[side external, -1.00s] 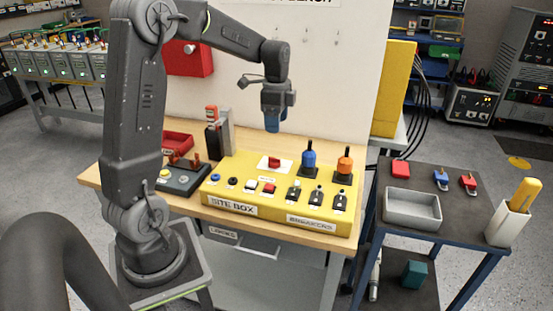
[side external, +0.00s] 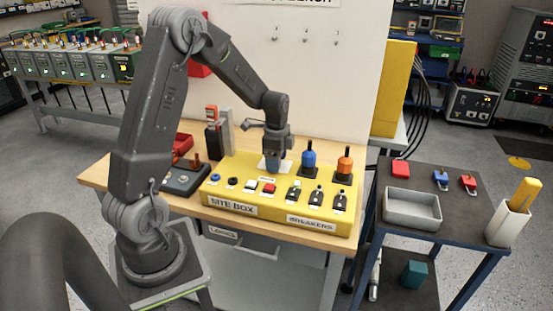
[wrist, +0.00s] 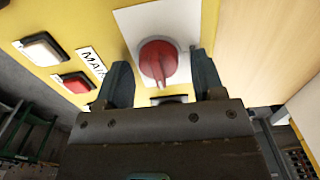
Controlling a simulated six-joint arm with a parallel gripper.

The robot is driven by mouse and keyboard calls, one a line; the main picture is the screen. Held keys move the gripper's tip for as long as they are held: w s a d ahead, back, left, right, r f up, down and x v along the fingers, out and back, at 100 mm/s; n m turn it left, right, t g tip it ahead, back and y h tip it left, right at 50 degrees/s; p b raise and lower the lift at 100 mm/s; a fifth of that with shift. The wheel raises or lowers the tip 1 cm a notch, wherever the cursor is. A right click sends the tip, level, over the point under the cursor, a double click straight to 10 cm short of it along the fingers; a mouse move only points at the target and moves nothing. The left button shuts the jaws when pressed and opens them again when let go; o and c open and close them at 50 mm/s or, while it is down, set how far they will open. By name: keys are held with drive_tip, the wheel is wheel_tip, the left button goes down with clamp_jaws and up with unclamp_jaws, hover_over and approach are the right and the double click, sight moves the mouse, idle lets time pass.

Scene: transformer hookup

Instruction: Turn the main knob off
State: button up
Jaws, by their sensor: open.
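The main knob is a red rotary knob (wrist: 158,62) on a white plate (wrist: 185,22) on the yellow site box (side external: 222,190). A label reading "MAIN" (wrist: 91,62) is beside it in the wrist view. My gripper (wrist: 160,82) is open, with one finger on each side of the knob's lower part in the picture. I cannot tell whether the fingers touch it. In the side view my gripper (side external: 274,168) is right above the plate and hides the knob.
Near the knob are a white button (wrist: 40,48) and a red button (wrist: 74,83). Black breakers (side external: 316,196) line the box front. A wall panel (side external: 330,90) rises behind.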

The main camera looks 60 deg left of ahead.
drive_tip(key=c, duration=0.9)
drive_tip(key=shift+o, duration=0.2)
drive_tip(key=shift+n, duration=0.3)
drive_tip(key=n, duration=0.3)
drive_tip(key=shift+a+n, duration=0.1)
drive_tip(key=shift+n, duration=0.2)
drive_tip(key=n, duration=0.4)
drive_tip(key=shift+w+a+n, duration=0.1)
drive_tip(key=shift+a+n, duration=0.05)
drive_tip(key=shift+n, duration=0.15)
drive_tip(key=n, duration=0.4)
drive_tip(key=shift+a+n, duration=0.1)
drive_tip(key=shift+n, duration=0.2)
drive_tip(key=shift+a+n, duration=0.15)
drive_tip(key=shift+n, duration=2.05)
